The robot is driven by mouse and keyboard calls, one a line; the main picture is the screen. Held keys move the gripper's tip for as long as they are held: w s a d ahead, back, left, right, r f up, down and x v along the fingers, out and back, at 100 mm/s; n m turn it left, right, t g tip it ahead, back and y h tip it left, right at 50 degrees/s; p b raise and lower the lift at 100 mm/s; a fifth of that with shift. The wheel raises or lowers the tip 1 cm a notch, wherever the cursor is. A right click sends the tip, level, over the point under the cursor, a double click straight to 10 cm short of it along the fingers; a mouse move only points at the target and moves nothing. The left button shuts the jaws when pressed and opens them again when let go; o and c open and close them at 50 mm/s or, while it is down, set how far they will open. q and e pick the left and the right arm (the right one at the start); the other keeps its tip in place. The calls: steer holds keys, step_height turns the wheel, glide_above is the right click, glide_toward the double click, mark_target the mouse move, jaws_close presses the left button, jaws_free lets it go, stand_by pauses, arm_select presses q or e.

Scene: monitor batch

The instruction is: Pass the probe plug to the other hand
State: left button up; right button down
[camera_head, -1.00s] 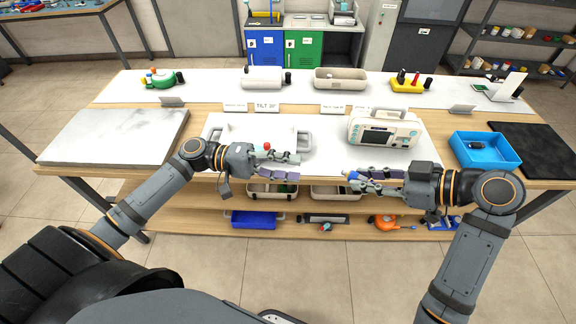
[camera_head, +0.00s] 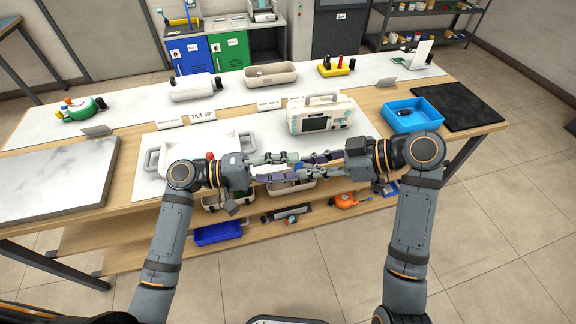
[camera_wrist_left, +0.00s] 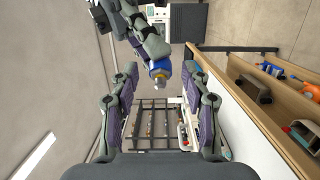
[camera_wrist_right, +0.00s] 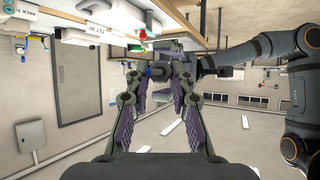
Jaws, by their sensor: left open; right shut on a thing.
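The probe plug (camera_wrist_left: 160,68) has a blue collar and a pale tip. My right gripper (camera_wrist_right: 157,72) is shut on it; its blue part (camera_wrist_right: 148,71) also shows in the right wrist view. In the left wrist view the plug's tip points between the fingers of my left gripper (camera_wrist_left: 159,72), which is open, with a gap on each side. In the head view the left gripper (camera_head: 298,167) and right gripper (camera_head: 312,166) meet end to end with fingers overlapping, in front of the bench.
A white monitor (camera_head: 320,117) stands on the bench just behind the grippers, beside a white tray (camera_head: 148,160). A blue bin (camera_head: 413,116) is to the right. The lower shelf (camera_head: 120,250) holds bins and tools below the arms.

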arm_select(q)
steer(key=shift+w+d, duration=0.1)
steer(key=shift+d, duration=0.2)
jaws_close()
arm_select(e)
steer(key=c, duration=1.1)
jaws_free()
steer(key=shift+v, duration=6)
